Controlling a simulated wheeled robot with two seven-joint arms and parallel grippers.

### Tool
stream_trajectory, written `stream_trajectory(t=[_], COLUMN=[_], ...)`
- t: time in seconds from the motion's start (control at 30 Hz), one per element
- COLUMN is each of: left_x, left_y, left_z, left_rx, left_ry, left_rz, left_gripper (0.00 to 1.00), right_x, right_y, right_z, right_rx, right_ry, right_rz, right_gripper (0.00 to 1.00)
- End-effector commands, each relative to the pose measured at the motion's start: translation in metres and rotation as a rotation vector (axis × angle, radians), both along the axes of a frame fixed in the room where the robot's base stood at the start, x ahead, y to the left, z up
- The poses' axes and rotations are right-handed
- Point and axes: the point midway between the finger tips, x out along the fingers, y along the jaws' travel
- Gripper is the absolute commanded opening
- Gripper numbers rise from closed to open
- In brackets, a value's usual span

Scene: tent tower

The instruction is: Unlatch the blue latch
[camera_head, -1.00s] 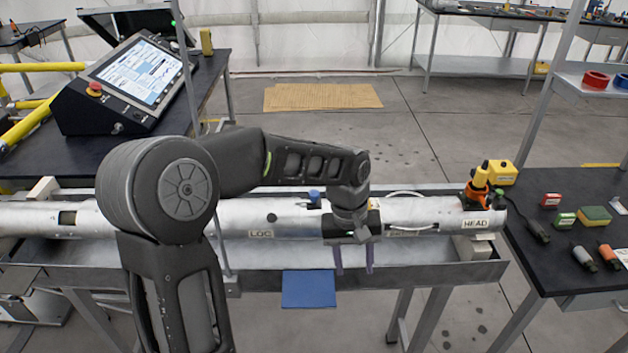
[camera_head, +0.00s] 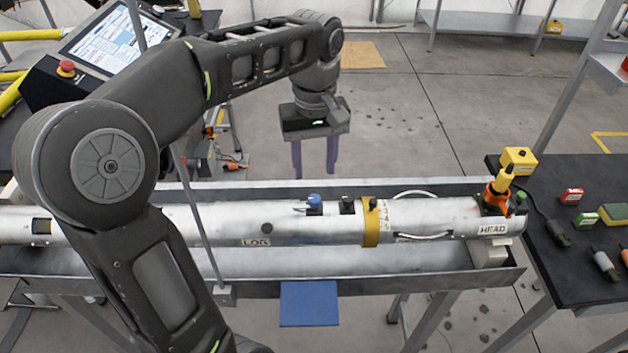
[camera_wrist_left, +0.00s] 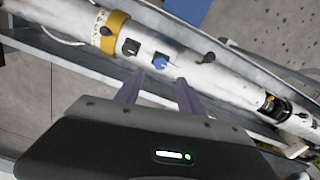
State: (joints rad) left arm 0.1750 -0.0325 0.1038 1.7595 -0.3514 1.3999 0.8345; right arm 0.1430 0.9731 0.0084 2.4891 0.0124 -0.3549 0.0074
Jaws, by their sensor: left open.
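The blue latch (camera_head: 314,200) is a small blue knob on top of the long white cylinder (camera_head: 290,225), left of a black knob (camera_head: 347,204). In the left wrist view the blue latch (camera_wrist_left: 161,63) shows just beyond the fingertips, near the gap between them. My left gripper (camera_head: 315,172) is open and empty, with its two purple fingers pointing down. It is behind the cylinder in the head view, apart from the latch. My right gripper is not seen.
The cylinder lies in a grey metal trough (camera_head: 420,282). A yellow ring (camera_head: 371,222) circles it right of the black knob. An orange and yellow fitting (camera_head: 499,190) stands at the right end. A blue panel (camera_head: 309,304) is at the trough's front. A thin upright pole (camera_head: 195,215) stands on the left.

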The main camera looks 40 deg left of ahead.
Motion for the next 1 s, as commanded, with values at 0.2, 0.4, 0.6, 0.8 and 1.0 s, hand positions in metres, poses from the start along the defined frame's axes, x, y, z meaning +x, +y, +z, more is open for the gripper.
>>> stream_trajectory(t=[0.2,0.4,0.6,0.8,1.0], left_x=[0.0,0.0,-0.001,0.0,0.0], left_y=[0.0,0.0,0.0,0.0,0.0], left_z=[0.0,-0.012,-0.041,-0.069,-0.079], left_rx=[0.0,0.0,0.0,0.0,0.0], left_ry=[0.0,0.003,0.004,0.003,0.0], left_rz=[-0.001,-0.001,-0.001,0.0,0.0], left_gripper=[0.46,0.46,0.46,0.46,0.46], right_x=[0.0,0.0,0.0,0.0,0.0], right_y=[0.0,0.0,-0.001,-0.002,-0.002], right_z=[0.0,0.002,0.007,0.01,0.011], right_rx=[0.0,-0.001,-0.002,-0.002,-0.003], right_ry=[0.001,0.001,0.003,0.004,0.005], right_rz=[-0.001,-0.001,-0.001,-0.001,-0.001], right_gripper=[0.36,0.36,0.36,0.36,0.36])
